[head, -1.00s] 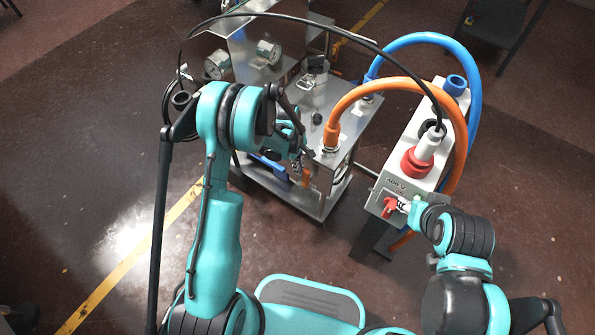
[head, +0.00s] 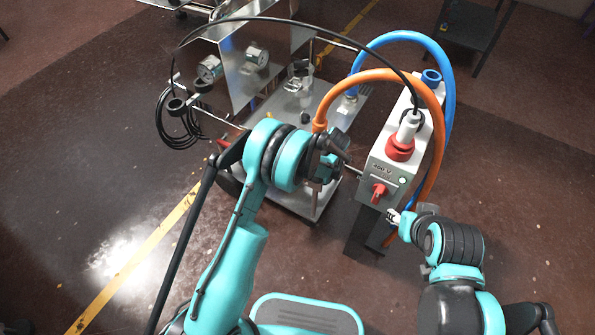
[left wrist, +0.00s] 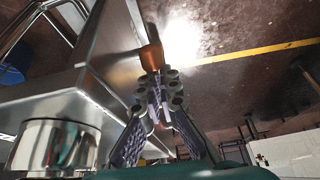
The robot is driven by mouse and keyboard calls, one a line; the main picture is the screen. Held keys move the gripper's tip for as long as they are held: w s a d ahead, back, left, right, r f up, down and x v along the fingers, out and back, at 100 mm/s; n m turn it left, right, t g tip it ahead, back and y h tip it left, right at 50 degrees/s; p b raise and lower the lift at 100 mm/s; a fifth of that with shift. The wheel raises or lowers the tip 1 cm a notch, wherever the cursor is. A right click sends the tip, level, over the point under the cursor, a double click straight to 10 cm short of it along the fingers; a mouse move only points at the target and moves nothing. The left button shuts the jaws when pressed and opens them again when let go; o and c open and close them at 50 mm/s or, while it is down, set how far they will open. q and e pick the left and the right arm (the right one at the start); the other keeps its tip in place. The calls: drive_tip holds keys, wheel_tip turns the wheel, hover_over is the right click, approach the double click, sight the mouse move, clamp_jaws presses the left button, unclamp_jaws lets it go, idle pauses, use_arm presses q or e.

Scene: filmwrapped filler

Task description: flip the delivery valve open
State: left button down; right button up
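An orange lever-like piece (left wrist: 152,57), which I take to be the delivery valve's handle, shows in the left wrist view beside the metal cart's edge. My left gripper (left wrist: 161,80) has its fingertips close together right at the near end of this piece. Whether they grip it is unclear.
The steel cart (head: 335,112) carries gauges (head: 209,69) and a glass-like vessel (head: 300,73). A black cable spans overhead. Open floor lies left.

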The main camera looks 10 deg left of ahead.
use_arm(q)
drive_tip(key=shift+s+d+f, duration=0.3)
drive_tip(key=shift+d+f, duration=0.3)
drive_tip(key=shift+d, duration=0.3)
drive_tip(key=shift+s+d+f, duration=0.25)
drive_tip(key=shift+d+f, duration=0.35)
drive_tip(key=shift+d, duration=0.3)
drive_tip(key=shift+s+d+f, duration=0.3)
drive_tip(key=shift+d+f, duration=0.25)
drive_tip(key=shift+f, duration=0.3)
drive_tip(key=shift+s+d+f, duration=0.3)
drive_tip(key=shift+d+f, duration=0.2)
drive_tip(key=shift+f, duration=0.3)
drive_tip(key=shift+s+f, duration=0.1)
wheel_tip(320, 180, up, 11)
drive_tip(key=shift+w+a, duration=0.3)
drive_tip(key=shift+w, duration=0.05)
